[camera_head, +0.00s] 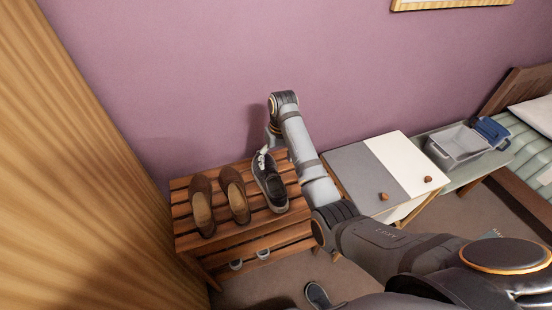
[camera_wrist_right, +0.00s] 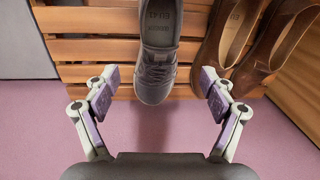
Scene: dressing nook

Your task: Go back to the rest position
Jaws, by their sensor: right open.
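My right gripper (camera_head: 264,156) is at the wall end of a dark grey sneaker (camera_head: 271,186) on the top of a wooden slatted shoe rack (camera_head: 212,244). In the right wrist view, the open fingers of the right gripper (camera_wrist_right: 159,82) are on either side of the toe of the sneaker (camera_wrist_right: 157,72), with a gap on each side. Nothing is held. My right arm reaches in from the lower right of the head view and partly hides the gripper. My left gripper is not in view.
Two brown shoes (camera_head: 203,206) (camera_head: 234,194) stand left of the sneaker. Light-toed shoes (camera_head: 263,254) show on the lower shelf, and another shoe (camera_head: 317,295) is on the floor. A grey-and-white cabinet (camera_head: 365,170) and a bench with a grey bin (camera_head: 457,146) stand right.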

